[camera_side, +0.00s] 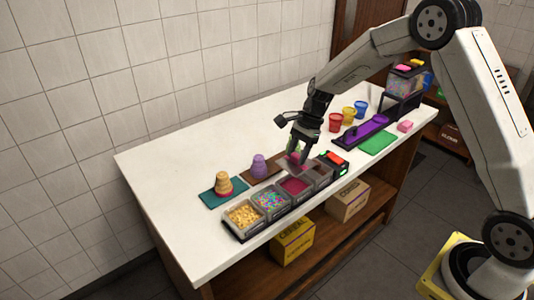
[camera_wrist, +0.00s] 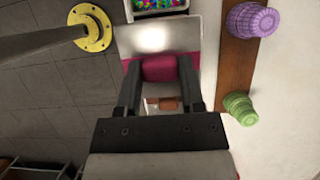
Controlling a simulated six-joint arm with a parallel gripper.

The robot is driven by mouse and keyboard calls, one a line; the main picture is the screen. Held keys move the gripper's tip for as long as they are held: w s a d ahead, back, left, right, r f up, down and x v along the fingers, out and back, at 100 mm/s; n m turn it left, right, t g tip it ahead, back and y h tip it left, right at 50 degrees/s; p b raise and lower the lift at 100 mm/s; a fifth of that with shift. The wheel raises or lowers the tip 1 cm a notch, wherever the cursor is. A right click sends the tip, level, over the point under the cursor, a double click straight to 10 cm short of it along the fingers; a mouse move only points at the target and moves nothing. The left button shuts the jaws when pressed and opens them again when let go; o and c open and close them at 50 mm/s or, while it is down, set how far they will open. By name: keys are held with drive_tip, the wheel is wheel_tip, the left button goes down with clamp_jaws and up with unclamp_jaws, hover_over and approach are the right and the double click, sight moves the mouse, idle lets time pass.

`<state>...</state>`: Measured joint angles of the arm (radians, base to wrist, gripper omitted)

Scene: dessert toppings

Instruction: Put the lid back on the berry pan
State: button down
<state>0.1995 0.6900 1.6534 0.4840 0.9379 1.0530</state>
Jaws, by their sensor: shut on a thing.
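My gripper (camera_side: 297,158) is shut on the pink knob (camera_wrist: 160,68) of a pale grey lid (camera_wrist: 150,36). In the wrist view the knob sits between both fingertips, and the lid spreads out beyond it with a bright glare. The berry pan (camera_side: 294,187) holds crimson topping and stands open in the row of pans in the side view. The lid is held close above and behind this pan. In the wrist view crimson shows past the lid's edge. The exact gap between lid and pan is hard to tell.
A sprinkle pan (camera_side: 270,200) and a yellow topping pan (camera_side: 243,216) stand left of the berry pan; a brown pan (camera_side: 321,173) stands right. A purple stack of cups (camera_side: 259,166) and a green one (camera_wrist: 238,107) stand behind on a brown board.

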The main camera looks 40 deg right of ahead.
drive_tip(key=shift+f, duration=0.2)
drive_tip(key=shift+f, duration=2.65)
drive_tip(key=shift+f, duration=0.5)
idle(0.6)
unclamp_jaws()
idle(0.6)
drive_tip(key=shift+r, duration=0.2)
drive_tip(key=shift+r, duration=3.3)
